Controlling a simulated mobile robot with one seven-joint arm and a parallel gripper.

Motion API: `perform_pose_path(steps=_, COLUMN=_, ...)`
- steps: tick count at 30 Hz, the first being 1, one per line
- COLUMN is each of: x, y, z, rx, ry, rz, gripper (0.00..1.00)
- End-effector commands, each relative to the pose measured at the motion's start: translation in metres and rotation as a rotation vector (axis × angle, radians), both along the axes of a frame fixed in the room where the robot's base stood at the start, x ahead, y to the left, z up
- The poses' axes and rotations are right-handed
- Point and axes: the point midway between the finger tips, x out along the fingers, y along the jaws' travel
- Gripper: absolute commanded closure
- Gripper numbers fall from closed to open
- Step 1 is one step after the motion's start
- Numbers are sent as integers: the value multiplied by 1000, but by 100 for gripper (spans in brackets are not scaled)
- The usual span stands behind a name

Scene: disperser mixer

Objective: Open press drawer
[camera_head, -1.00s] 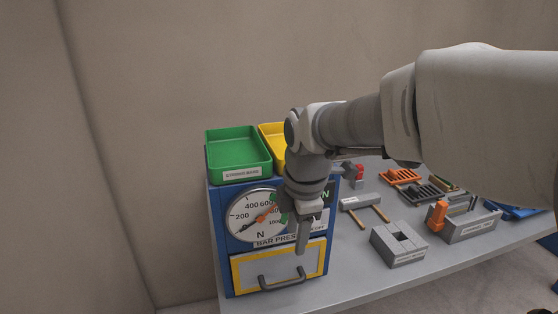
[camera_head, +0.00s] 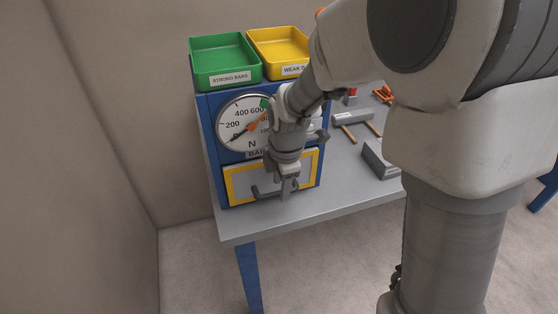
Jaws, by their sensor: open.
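The bar press is a blue box (camera_head: 211,150) with a round force gauge (camera_head: 238,124) on its front. Its drawer (camera_head: 240,183) is a grey panel with a yellow border below the gauge. It looks closed, flush with the box. A dark bar handle (camera_head: 262,193) sticks out from the drawer's lower middle. My gripper (camera_head: 287,191) is open, pointing down at the right part of the handle. It covers that part of the handle, and I cannot tell whether the fingers touch it or straddle it.
A green tray (camera_head: 226,80) and a yellow tray (camera_head: 279,62) sit on top of the press. A hammer-like tool (camera_head: 352,118) and a grey block (camera_head: 376,160) lie on the table (camera_head: 300,212) to the right. Floor in front of the table is clear.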

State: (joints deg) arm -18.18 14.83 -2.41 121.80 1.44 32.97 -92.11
Motion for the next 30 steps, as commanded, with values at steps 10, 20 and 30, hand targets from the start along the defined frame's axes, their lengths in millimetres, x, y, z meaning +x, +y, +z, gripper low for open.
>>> perform_pose_path(steps=10, x=3, y=1, z=-15, rx=0, ry=-1, rz=0, gripper=50)
perform_pose_path(steps=20, x=3, y=1, z=-15, rx=0, ry=-1, rz=-1, gripper=86)
perform_pose_path(steps=30, x=3, y=1, z=-15, rx=0, ry=-1, rz=-1, gripper=100)
